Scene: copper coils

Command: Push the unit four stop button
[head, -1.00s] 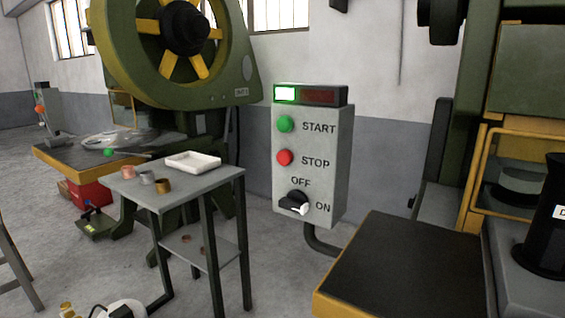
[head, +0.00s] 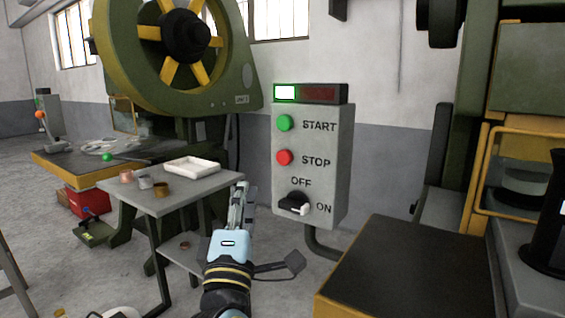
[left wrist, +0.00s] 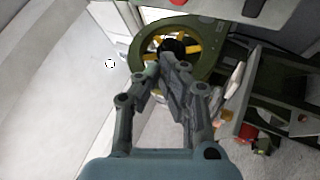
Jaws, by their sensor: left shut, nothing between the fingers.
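The red stop button (head: 284,158) is on the front of a grey control box (head: 335,180), beside the word STOP. A green START button (head: 285,123) is above it, and a black OFF/ON knob (head: 294,203) is below. The box's unit number is not readable. My left gripper (head: 241,188) is shut and empty, pointing up, lower left of the box and apart from the stop button. In the left wrist view my left gripper (left wrist: 168,52) points toward the press wheel; a red button (left wrist: 178,2) shows at the top edge. My right gripper is not in view.
A small grey table (head: 205,185) with a white tray (head: 192,165) and several copper coils stands left of my gripper. A green press (head: 240,85) is behind it. A dark-topped, yellow-edged bench (head: 400,275) is at right. A lit indicator (head: 285,93) tops the box.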

